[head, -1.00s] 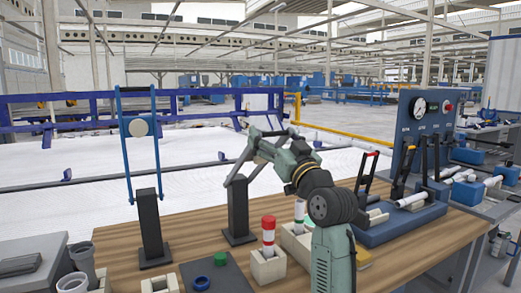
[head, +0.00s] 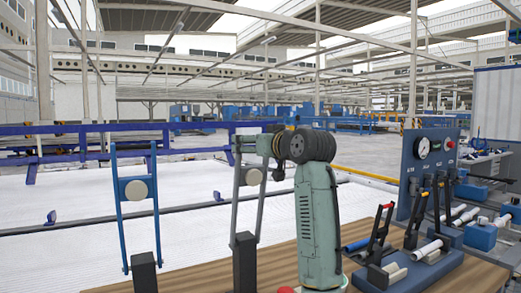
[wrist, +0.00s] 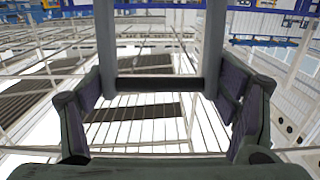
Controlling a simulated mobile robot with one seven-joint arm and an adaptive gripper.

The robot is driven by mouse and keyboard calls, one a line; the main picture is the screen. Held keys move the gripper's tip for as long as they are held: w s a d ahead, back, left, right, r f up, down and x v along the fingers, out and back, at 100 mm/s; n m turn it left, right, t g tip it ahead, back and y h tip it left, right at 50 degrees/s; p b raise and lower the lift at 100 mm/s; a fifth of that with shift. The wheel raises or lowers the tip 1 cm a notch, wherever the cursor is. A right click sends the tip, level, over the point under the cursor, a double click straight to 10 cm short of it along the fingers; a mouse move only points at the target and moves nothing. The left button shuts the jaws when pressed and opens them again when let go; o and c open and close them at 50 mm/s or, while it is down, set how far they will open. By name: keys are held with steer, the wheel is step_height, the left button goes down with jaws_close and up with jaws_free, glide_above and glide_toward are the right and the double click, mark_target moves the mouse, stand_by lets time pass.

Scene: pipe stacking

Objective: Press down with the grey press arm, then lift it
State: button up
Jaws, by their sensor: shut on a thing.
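The grey press arm (head: 261,212) stands nearly upright on its dark post (head: 244,262) in the head view. It has two side bars and a round pale disc between them. My gripper (head: 241,146) is at its top end, shut on the handle end. In the wrist view, the press arm's two side bars (wrist: 215,45) and dark crossbar (wrist: 155,84) lie between the fingers of my gripper (wrist: 160,85). The exact contact is partly hidden by my wrist in the head view.
A similar blue press arm (head: 156,215) stands upright to the left. A blue panel with gauges (head: 430,155) and several levers (head: 378,236) stand at the right. The wooden table (head: 277,265) lies below; its front part is out of view.

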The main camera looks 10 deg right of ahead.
steer(key=shift+w+a+r, duration=0.15)
steer(key=shift+w+r, duration=0.35)
steer(key=shift+w, duration=0.05)
steer(key=shift+r+g, duration=0.15)
steer(key=shift+g, duration=0.15)
steer(key=shift+w+a, duration=0.1)
steer(key=shift+w, duration=0.15)
steer(key=o, duration=1.3)
steer(key=shift+c, duration=0.2)
steer(key=shift+o, duration=1)
steer(key=shift+w+f, duration=0.2)
steer(key=shift+f, duration=0.1)
steer(key=shift+s, duration=0.15)
steer(key=v, duration=1.2)
